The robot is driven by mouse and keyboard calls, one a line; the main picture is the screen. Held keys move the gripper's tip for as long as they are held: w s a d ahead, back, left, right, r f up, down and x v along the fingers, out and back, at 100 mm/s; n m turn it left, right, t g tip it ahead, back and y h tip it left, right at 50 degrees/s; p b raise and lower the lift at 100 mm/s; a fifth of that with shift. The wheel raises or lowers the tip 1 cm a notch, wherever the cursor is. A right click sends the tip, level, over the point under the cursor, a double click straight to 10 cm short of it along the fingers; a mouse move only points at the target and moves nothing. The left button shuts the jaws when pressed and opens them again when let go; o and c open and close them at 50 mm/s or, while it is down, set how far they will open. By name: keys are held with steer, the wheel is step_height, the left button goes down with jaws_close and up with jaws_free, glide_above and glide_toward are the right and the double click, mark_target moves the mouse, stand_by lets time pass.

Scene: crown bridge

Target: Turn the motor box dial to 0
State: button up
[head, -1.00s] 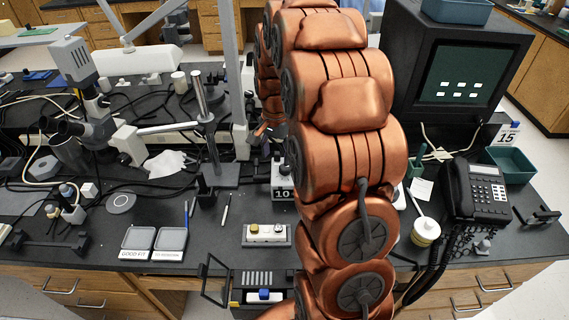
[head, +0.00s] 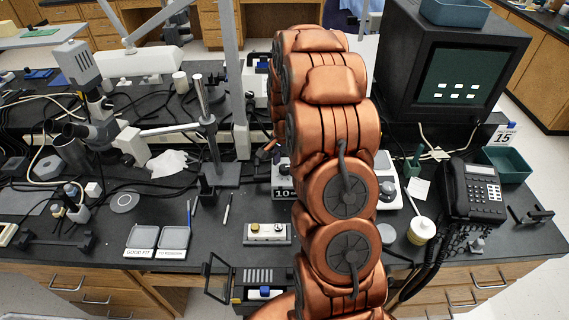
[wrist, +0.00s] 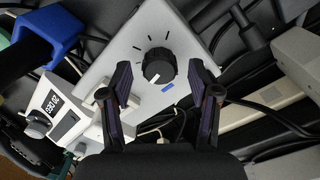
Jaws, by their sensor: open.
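The motor box (wrist: 117,58) is a light grey panel in the upper middle of the wrist view. My gripper (wrist: 160,84) is open, with one dark finger on each side of the dial in this view. I cannot tell whether the fingers touch the dial. In the head view my own copper arm hides most of the gripper.
A blue part (wrist: 62,32) and a white device with a label (wrist: 55,112) lie left of the motor box, with cables around. In the head view, a monitor (head: 455,80) and phone (head: 472,190) stand right, a microscope (head: 95,125) left. The bench is crowded.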

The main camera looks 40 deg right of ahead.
steer(key=shift+f, duration=0.65)
steer(key=c, duration=1.1)
